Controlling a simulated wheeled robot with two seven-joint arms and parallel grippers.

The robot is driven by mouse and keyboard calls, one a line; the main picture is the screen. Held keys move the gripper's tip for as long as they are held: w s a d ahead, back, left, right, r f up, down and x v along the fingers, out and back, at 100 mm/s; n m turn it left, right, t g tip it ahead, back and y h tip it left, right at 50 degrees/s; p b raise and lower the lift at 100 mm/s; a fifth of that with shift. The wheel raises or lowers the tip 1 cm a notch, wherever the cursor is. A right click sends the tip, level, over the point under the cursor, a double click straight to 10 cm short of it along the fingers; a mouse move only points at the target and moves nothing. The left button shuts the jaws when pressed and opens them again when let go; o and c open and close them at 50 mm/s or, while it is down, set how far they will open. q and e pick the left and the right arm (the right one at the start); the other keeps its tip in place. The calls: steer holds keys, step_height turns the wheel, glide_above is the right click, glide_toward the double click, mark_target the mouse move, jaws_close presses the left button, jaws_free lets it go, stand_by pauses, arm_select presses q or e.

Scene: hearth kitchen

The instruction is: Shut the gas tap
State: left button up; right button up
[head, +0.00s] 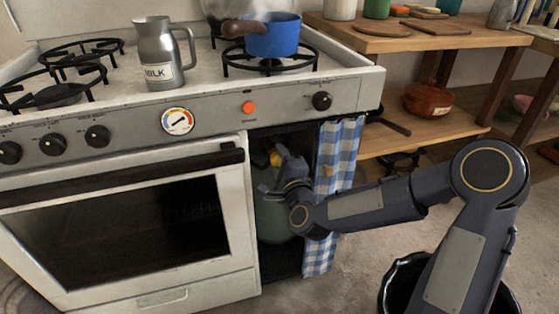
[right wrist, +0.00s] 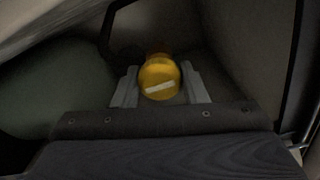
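The gas tap is a yellow knob (head: 275,158) in the dark open compartment to the right of the oven door. It sits at the top of a green gas bottle (head: 271,222). In the right wrist view the knob (right wrist: 159,76) is round and has a slanted white bar on its face. My right gripper (head: 277,172) reaches into the compartment. Its two fingers (right wrist: 160,90) stand apart, one on each side of the knob; whether they touch it I cannot tell. The gripper and wrist hide part of the bottle. My left gripper is out of view.
A blue checked curtain (head: 339,160) hangs just right of my wrist. The oven door (head: 120,170) is closed at the left. A milk jug (head: 155,52) and a blue pot (head: 275,38) stand on the cooker top. Wooden shelves (head: 440,128) stand at the right.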

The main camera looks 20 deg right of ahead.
steer(key=o, duration=0.4)
steer(key=s+p, duration=0.1)
steer(key=s, duration=0.6)
steer(key=shift+s+d+p, duration=0.1)
steer(key=shift+s+p, duration=0.3)
steer(key=s+d+r+n+g+y+p, duration=0.15)
steer(key=s+n+g, duration=0.45)
steer(key=s+n, duration=0.6)
steer(key=s+d+n+g+y+p, duration=0.2)
steer(key=s+n+g, duration=0.45)
steer(key=s, duration=0.85)
steer(key=shift+n, duration=0.35)
step_height(320, 180, up, 38)
steer(key=p, duration=3.7)
steer(key=shift+w+a+f, duration=0.1)
steer(key=shift+a, duration=0.05)
